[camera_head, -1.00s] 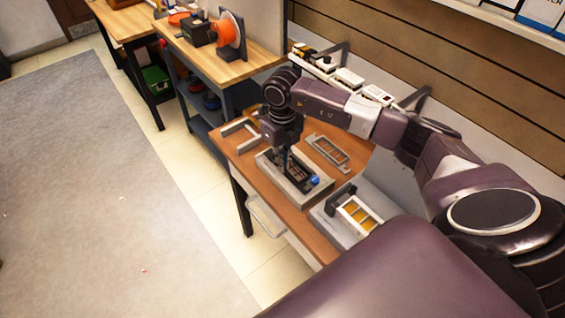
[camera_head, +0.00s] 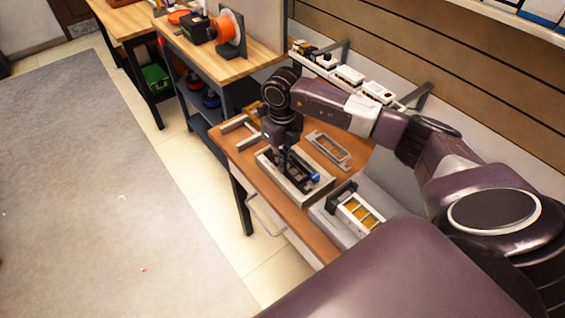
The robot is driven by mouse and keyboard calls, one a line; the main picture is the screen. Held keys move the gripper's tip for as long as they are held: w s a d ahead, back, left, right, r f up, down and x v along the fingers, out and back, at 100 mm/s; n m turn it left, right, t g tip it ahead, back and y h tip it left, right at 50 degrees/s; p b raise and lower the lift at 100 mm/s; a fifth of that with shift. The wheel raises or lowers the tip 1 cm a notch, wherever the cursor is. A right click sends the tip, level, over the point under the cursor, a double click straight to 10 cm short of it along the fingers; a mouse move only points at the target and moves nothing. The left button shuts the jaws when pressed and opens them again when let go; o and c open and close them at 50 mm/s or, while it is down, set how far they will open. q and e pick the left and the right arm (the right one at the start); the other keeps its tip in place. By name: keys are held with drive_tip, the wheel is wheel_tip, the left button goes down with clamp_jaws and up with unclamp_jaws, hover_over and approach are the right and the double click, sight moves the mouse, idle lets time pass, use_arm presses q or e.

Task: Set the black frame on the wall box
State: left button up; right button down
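The light grey wall box (camera_head: 270,173) lies on the wooden bench, its open side up. A dark, slotted piece that looks like the black frame (camera_head: 303,182) shows inside its rim; whether it is seated or held above cannot be told. A small blue part (camera_head: 315,177) shows at its right end. My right gripper (camera_head: 284,168) points straight down over the left part of the wall box, at or very close to the dark piece. Its fingertips are too small and dark to show whether they are shut. My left gripper is out of view.
A grey open frame (camera_head: 345,161) lies behind the box. A grey bracket (camera_head: 236,126) is at the bench's left. A holder with white and yellow modules (camera_head: 361,214) stands at right. A shelf of white devices (camera_head: 349,75) runs along the wall. A second workbench (camera_head: 256,58) stands beyond.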

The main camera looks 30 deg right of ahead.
drive_tip(key=shift+f, duration=0.1)
idle(0.3)
drive_tip(key=c, duration=2.1)
unclamp_jaws()
drive_tip(key=shift+r+p, duration=1.85)
drive_tip(key=shift+r, duration=1.2)
drive_tip(key=shift+f, duration=0.1)
